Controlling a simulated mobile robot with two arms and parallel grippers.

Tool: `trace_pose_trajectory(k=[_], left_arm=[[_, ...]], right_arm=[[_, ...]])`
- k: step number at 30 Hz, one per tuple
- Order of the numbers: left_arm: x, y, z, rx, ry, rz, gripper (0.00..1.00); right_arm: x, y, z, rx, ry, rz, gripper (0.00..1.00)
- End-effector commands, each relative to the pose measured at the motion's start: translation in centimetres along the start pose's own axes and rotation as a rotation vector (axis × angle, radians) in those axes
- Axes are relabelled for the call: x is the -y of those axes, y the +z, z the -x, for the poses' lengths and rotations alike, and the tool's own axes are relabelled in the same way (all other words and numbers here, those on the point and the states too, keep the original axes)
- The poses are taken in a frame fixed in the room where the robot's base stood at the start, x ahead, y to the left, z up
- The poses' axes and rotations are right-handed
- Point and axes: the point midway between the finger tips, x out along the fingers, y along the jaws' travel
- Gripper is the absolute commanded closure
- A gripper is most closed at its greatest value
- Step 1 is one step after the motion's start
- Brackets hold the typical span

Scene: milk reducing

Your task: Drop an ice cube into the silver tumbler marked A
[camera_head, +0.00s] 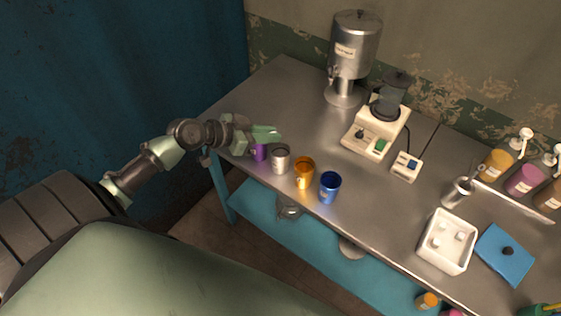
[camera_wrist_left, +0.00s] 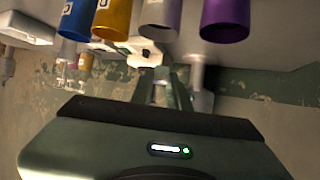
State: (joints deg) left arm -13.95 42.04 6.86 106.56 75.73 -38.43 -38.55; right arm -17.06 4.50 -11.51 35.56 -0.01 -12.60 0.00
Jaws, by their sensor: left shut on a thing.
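The silver tumbler (camera_head: 280,160) stands upright near the table's left front edge, between a purple tumbler (camera_head: 260,152) and an orange tumbler (camera_head: 303,173). Its label is too small to read. It also shows at the top of the left wrist view (camera_wrist_left: 160,18). My left gripper (camera_head: 268,133) is above the tumblers, just behind the purple and silver ones. In the left wrist view its fingers (camera_wrist_left: 162,88) are close together on a small pale piece that looks like an ice cube, barely visible. More ice cubes lie in the white bin (camera_head: 427,250). My right gripper is out of view.
A blue tumbler (camera_head: 329,188) stands right of the orange one. A steel dispenser (camera_head: 353,55), a blender (camera_head: 385,115) and a small switch box (camera_head: 406,167) stand behind. A blue lid (camera_head: 503,262) lies right of the bin. The table between the blue tumbler and the bin is clear.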

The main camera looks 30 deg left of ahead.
Motion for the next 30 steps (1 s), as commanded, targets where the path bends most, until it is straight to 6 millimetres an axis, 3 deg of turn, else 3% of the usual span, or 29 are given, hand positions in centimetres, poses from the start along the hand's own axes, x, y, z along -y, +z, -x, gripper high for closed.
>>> trace_pose_trajectory(k=[2,3,6,17,30], left_arm=[[0.0,-0.1,0.0,0.0,0.0,0.0,1.0],[0.0,-0.1,0.0,0.0,0.0,0.0,0.81],[0.0,-0.1,0.0,0.0,0.0,0.0,0.58],[0.0,0.1,0.3,0.001,0.0,0.0,0.58],[0.0,0.2,6.6,0.001,0.0,0.001,0.58]], right_arm=[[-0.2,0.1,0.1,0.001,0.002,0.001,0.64],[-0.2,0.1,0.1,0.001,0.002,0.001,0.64],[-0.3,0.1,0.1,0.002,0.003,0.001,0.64],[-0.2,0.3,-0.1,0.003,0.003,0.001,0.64],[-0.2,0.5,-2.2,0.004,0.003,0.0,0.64]])
